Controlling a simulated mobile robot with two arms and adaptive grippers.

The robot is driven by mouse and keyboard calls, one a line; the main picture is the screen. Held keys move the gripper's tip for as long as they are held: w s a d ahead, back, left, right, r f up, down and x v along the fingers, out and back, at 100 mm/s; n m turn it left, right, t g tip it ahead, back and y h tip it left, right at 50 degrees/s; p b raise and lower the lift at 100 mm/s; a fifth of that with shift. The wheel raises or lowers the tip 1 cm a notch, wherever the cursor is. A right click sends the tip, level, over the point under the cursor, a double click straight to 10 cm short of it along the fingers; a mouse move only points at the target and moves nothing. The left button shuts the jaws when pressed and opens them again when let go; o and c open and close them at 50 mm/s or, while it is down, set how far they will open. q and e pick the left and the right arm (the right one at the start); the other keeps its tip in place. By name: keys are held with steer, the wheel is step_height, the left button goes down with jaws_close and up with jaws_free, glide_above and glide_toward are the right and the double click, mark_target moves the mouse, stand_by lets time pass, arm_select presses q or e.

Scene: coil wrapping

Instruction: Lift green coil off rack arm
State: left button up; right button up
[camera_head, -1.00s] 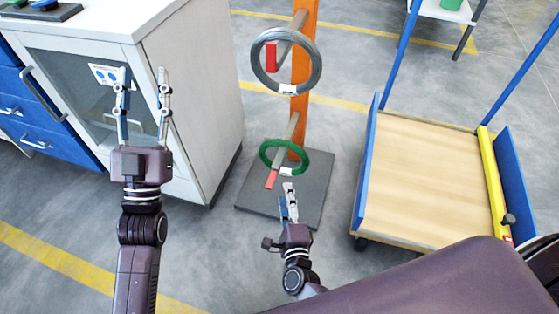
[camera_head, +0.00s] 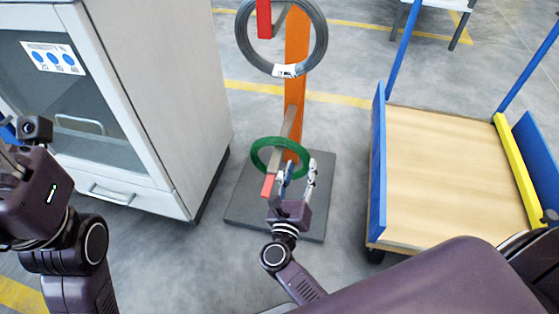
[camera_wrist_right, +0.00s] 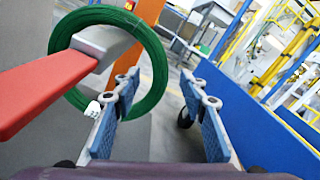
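The green coil (camera_head: 262,148) hangs on the lower rack arm (camera_head: 289,125), which has a red tip (camera_head: 268,186). In the right wrist view the green coil (camera_wrist_right: 157,75) hangs around the grey arm, with its red end (camera_wrist_right: 45,88) at the left and a white tag at the coil's lower edge. My right gripper (camera_head: 299,170) is open at the coil's lower right side. In the wrist view its two fingers (camera_wrist_right: 158,115) are apart, with the coil's lower right part ahead of the left finger. My left gripper is at the left edge, its fingers mostly out of view.
A grey wire coil (camera_head: 323,40) hangs on the upper arm of the orange post (camera_head: 296,80). The post stands on a dark base plate (camera_head: 318,215). A cart (camera_head: 440,170) with blue sides stands at the right, a white cabinet (camera_head: 170,80) at the left.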

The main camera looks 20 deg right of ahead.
mark_target(304, 158)
steer(key=b+x, duration=0.2)
steer(key=x, duration=0.3)
steer(key=shift+w+d, duration=0.2)
steer(key=shift+d, duration=0.05)
jaws_close()
stand_by(0.4)
